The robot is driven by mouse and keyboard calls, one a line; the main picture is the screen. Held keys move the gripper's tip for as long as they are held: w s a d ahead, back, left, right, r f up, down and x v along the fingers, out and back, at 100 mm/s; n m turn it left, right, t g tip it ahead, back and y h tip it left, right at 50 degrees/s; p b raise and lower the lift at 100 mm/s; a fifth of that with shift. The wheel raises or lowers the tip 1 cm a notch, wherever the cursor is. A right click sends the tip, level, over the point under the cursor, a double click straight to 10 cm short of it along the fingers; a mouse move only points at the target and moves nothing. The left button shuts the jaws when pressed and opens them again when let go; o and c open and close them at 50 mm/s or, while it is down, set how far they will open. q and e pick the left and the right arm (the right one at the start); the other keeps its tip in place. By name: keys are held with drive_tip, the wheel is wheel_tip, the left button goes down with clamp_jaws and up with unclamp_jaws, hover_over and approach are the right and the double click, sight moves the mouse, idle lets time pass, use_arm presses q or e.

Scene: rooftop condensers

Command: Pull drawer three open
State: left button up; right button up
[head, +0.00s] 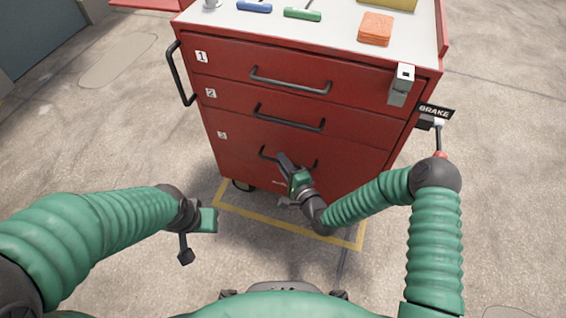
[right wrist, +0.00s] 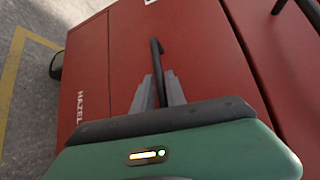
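The red cabinet has numbered drawers. Drawer three (head: 235,150), the lowest and tallest, looks flush with the cabinet front. Its black bar handle (head: 265,153) is partly hidden by my right gripper (head: 284,163). In the right wrist view the handle (right wrist: 156,62) runs between the two grey fingers of my right gripper (right wrist: 159,90), which look closed against it on both sides. My left gripper (head: 197,240) hangs over the floor left of the cabinet, away from it; whether its fingers are open is unclear.
Drawer one (head: 225,62) and drawer two (head: 235,100) are closed above. A side handle (head: 177,75) sticks out left; a brake lever (head: 438,138) with a BRAKE sign is at right. Tools and orange cloths (head: 376,28) lie on top. Floor in front is clear, with a yellow outline (head: 290,231).

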clamp_jaws()
drive_tip(key=shift+s+f, duration=0.15)
idle(0.9)
